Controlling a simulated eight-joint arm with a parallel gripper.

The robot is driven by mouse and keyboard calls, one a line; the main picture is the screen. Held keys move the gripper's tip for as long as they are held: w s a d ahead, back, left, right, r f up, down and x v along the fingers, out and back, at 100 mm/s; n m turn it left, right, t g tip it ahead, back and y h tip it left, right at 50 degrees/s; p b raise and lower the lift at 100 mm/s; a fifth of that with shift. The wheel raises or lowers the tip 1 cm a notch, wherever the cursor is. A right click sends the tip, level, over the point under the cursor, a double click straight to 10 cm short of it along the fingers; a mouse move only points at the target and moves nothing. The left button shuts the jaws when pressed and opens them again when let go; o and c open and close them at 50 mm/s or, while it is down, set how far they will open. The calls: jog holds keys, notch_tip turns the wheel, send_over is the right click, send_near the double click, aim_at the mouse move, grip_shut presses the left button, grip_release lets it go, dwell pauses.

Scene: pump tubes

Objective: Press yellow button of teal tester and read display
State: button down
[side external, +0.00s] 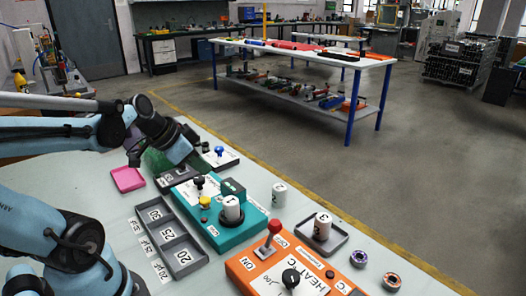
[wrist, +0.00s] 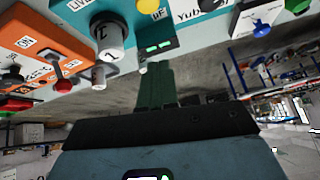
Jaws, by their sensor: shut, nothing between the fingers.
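The teal tester (side external: 226,238) stands on the table and also fills part of the top of the wrist view (wrist: 205,35). Its yellow button (side external: 205,203) is round; in the wrist view the yellow button (wrist: 150,5) is cut by the top edge. Its dark display block (side external: 232,188) shows green lit marks in the wrist view (wrist: 158,48), too small to read. A white labelled cylinder (side external: 231,208) stands upright on the tester. My gripper (wrist: 155,68) has dark green fingers, shut and empty. In the wrist picture their tips appear just below the display, apart from the yellow button.
An orange heater box (side external: 262,268) with a red-topped lever stands in front of the tester. A grey compartment tray (side external: 165,238) lies left of it. A loose white cylinder (side external: 279,195), a pink tray (side external: 128,179) and a cylinder in a grey tray (side external: 322,228) are nearby.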

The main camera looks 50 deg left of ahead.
jog(key=r+n+g, duration=0.1)
jog(key=n+g, duration=0.1)
jog(key=n, duration=0.2)
notch_tip(320, 180, up, 6)
jog(key=f+n+g, duration=0.1)
jog(key=n+g, duration=0.4)
jog(key=n, duration=1.1)
send_over(204, 199)
jog(key=shift+r, duration=0.25)
jog(key=shift+f, duration=0.15)
notch_tip(204, 199, down, 14)
jog(key=shift+r, duration=0.15)
jog(key=shift+f, duration=1)
